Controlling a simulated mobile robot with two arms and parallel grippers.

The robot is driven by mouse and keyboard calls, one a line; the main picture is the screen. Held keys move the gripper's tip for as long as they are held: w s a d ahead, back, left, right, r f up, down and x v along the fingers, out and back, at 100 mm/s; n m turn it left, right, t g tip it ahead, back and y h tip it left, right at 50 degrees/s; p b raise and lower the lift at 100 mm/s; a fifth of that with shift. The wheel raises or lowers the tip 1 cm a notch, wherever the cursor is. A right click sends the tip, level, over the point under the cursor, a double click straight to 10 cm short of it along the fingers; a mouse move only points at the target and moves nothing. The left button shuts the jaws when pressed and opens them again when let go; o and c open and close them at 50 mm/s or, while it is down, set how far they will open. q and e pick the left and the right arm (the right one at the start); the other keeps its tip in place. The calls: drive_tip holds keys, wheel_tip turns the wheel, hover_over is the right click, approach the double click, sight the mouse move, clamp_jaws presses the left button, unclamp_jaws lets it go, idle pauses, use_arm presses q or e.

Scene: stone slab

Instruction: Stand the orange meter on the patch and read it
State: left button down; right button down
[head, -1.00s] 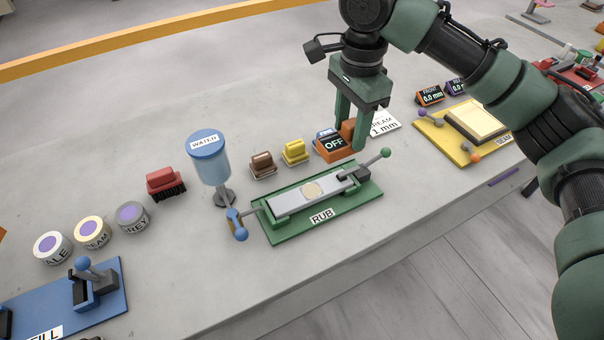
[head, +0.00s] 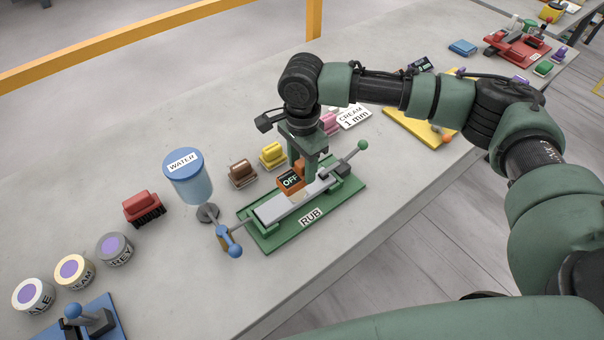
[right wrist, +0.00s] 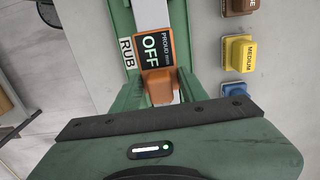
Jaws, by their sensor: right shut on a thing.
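The orange meter (head: 287,190) is over the grey slab (head: 272,208) clamped in the green RUB fixture (head: 262,240). Its dark display reads OFF. My right gripper (head: 308,172) is shut on the meter from above. The right wrist view shows the meter's orange body (right wrist: 160,85) between the fingers, with the words PROUD and OFF on its face. The pale patch on the slab is mostly hidden by the meter and gripper. I cannot tell whether the meter touches the slab. My left gripper is not in view.
A blue WATER container (head: 188,180) stands left of the fixture. The fixture's green-knobbed lever (head: 350,155) sticks up at right. A red brush (head: 144,208) and labelled pots are at left.

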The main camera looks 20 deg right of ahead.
sight(303, 176)
drive_tip(key=shift+s+f, duration=0.1)
drive_tip(key=shift+f, duration=0.3)
wheel_tip(303, 176, down, 3)
drive_tip(key=shift+f+p, duration=0.2)
drive_tip(key=shift+p, duration=0.1)
drive_tip(key=shift+f, duration=0.15)
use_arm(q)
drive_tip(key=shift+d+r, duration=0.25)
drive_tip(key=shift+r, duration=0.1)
use_arm(e)
drive_tip(key=c, duration=0.8)
unclamp_jaws()
drive_tip(key=shift+f, duration=0.1)
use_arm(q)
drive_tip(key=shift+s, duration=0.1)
use_arm(e)
drive_tip(key=shift+o, duration=0.2)
wheel_tip(303, 176, up, 12)
drive_tip(key=shift+r+b, duration=0.15)
drive_tip(key=shift+b, duration=1.05)
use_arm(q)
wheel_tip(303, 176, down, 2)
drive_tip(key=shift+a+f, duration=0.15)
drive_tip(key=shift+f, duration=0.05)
